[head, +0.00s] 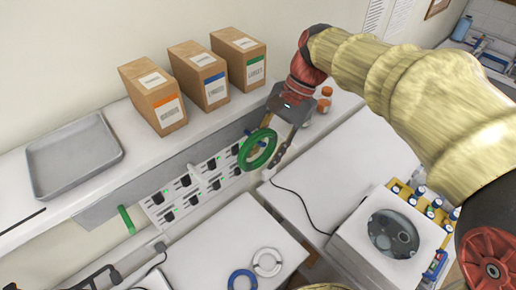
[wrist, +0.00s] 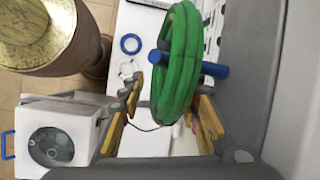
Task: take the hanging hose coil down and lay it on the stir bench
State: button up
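The green hose coil (head: 258,150) hangs in front of the wall, below the shelf. In the wrist view the coil (wrist: 178,60) is looped over a blue peg (wrist: 212,68). My gripper (head: 279,152) is at the coil's right side in the head view. In the wrist view my gripper (wrist: 165,103) is open, one finger on each side of the coil's near lower part. Contact with the coil cannot be made out. Two white bench tops stand below, one on the left (head: 205,240) and one on the right (head: 345,160); which is the stir bench is not marked.
A blue ring (head: 242,280) and a white ring (head: 267,262) lie on the left bench. A white machine (head: 350,240) and several blue-capped bottles stand at right. The shelf holds three cartons (head: 205,78) and a grey tray (head: 75,155).

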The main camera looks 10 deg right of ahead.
grip_shut()
dwell(0.4)
jog(key=shift+r, duration=0.55)
jog(key=s+d+r+b, duration=0.1)
jog(key=s+d, duration=0.6)
jog(key=s, duration=0.3)
jog(key=s+d+r+b, duration=0.1)
jog(key=s+d+b, duration=0.1)
jog(key=s+d, duration=0.5)
jog(key=shift+s, duration=1.9)
